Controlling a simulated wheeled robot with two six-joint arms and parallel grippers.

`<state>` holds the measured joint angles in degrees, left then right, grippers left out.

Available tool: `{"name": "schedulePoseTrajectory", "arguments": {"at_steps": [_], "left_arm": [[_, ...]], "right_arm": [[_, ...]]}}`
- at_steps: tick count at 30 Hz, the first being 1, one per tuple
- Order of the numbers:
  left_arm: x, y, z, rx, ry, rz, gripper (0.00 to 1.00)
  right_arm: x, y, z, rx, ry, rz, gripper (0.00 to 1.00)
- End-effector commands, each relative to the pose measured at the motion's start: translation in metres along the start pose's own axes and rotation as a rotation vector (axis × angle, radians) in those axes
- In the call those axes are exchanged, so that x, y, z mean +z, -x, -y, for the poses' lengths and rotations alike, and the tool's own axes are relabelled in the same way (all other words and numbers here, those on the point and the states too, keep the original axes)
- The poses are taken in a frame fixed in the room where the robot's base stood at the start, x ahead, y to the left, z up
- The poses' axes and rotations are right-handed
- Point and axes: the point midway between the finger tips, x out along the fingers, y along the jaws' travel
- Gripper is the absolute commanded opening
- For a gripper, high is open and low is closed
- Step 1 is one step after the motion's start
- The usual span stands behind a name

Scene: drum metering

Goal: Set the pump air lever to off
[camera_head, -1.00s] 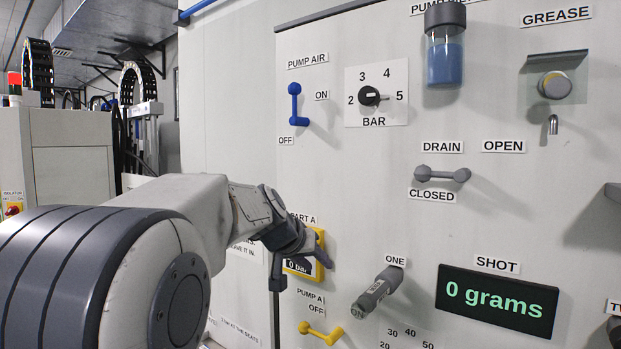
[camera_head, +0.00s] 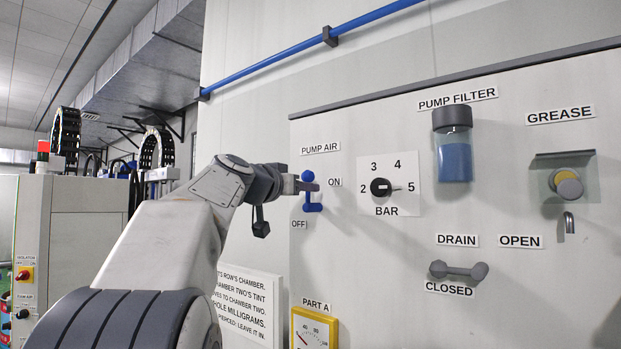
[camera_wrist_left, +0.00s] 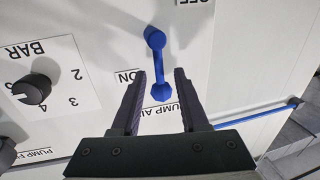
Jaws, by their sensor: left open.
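The blue pump air lever (camera_head: 313,207) is on the white panel, upright between the PUMP AIR label (camera_head: 320,147) above and the OFF label (camera_head: 299,224) below. The ON label (camera_head: 335,182) is to its right. My left gripper (camera_head: 312,186) is at the lever and partly covers it. In the left wrist view, which is upside down, the lever (camera_wrist_left: 156,62) lies between the two open fingers of my left gripper (camera_wrist_left: 160,76). Its PUMP AIR end is between the fingers and its OFF end is beyond the tips. I cannot tell whether a finger touches it. My right gripper is not in view.
Right of the lever are the BAR dial (camera_head: 381,188), the pump filter (camera_head: 453,150) and the grey drain lever (camera_head: 459,270). A yellow gauge (camera_head: 315,330) is below. A blue pipe (camera_head: 285,55) runs above. The panel around the lever is flat.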

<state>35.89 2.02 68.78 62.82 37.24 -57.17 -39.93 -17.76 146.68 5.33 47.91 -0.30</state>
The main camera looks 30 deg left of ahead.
Motion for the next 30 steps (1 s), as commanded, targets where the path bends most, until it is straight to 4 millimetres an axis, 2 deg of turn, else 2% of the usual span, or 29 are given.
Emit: {"name": "schedulePoseTrajectory", "arguments": {"at_steps": [1, 6, 16, 17, 18, 20, 30], "left_arm": [[-0.003, -0.009, -0.001, 0.004, 0.001, 0.003, 0.44], [-0.002, -0.024, -0.001, 0.002, 0.001, 0.001, 0.44], [0.001, -0.028, 0.0, 0.0, 0.0, 0.001, 0.44], [0.001, -0.028, 0.0, 0.0, 0.0, 0.001, 0.36], [0.001, -0.028, 0.0, 0.0, 0.0, 0.001, 0.21], [0.001, -0.028, 0.0, 0.0, 0.0, 0.001, 0.0], [0.001, -0.027, 0.0, 0.0, 0.0, 0.001, 0.0]], "right_arm": [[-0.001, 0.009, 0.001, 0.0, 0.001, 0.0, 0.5], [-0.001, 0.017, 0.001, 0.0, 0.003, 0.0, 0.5], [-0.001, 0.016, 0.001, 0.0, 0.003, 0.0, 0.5], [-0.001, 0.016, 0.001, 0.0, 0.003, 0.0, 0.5], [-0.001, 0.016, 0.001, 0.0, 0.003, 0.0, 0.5], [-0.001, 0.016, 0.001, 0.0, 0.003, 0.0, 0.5], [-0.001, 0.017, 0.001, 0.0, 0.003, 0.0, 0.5]]}}
